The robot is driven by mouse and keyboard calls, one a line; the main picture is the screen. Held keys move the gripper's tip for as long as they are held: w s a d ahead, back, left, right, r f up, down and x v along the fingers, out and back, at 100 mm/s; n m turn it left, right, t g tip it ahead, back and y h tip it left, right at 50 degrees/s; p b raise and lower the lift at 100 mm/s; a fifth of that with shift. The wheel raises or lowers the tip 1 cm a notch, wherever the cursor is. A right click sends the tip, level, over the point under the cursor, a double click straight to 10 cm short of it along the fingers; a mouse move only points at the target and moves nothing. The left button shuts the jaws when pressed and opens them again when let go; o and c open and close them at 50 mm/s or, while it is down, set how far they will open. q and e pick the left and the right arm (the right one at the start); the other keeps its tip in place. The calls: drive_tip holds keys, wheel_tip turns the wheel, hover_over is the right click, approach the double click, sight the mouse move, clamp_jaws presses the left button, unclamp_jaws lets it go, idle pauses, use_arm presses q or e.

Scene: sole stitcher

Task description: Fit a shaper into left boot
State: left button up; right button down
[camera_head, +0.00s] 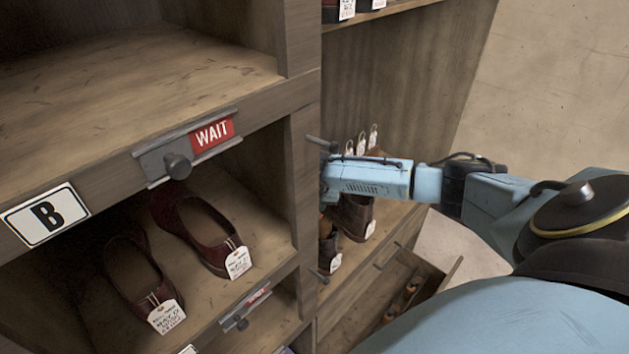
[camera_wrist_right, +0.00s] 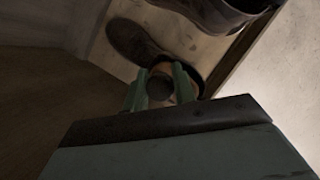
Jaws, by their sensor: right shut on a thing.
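Brown boots (camera_head: 354,218) with white tags stand in the right-hand shelf compartment, partly hidden behind my right arm. In the right wrist view one dark boot (camera_wrist_right: 137,44) lies just beyond the fingertips, and another boot (camera_wrist_right: 212,12) is at the top. My right gripper (camera_wrist_right: 160,86) is shut on a shaper (camera_wrist_right: 159,88), whose dark round end shows between the fingers. The shaper's far end is hidden, so I cannot tell whether it is inside the boot. In the head view the fingertips are mostly hidden. My left gripper is out of view.
An open drawer (camera_head: 437,283) below the boots holds wooden shapers (camera_head: 408,294). A shelf divider (camera_head: 306,180) stands left of my right gripper. Beyond it, dark red shoes (camera_head: 205,232) sit in the compartment under the WAIT sign (camera_head: 212,134). Open floor lies at the right.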

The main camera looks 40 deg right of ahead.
drive_tip(key=shift+f+b, duration=0.55)
drive_tip(key=shift+f, duration=0.75)
drive_tip(key=c, duration=1.1)
unclamp_jaws()
drive_tip(key=shift+s, duration=0.1)
drive_tip(key=shift+o, duration=0.2)
drive_tip(key=v, duration=0.7)
drive_tip(key=shift+r, duration=0.25)
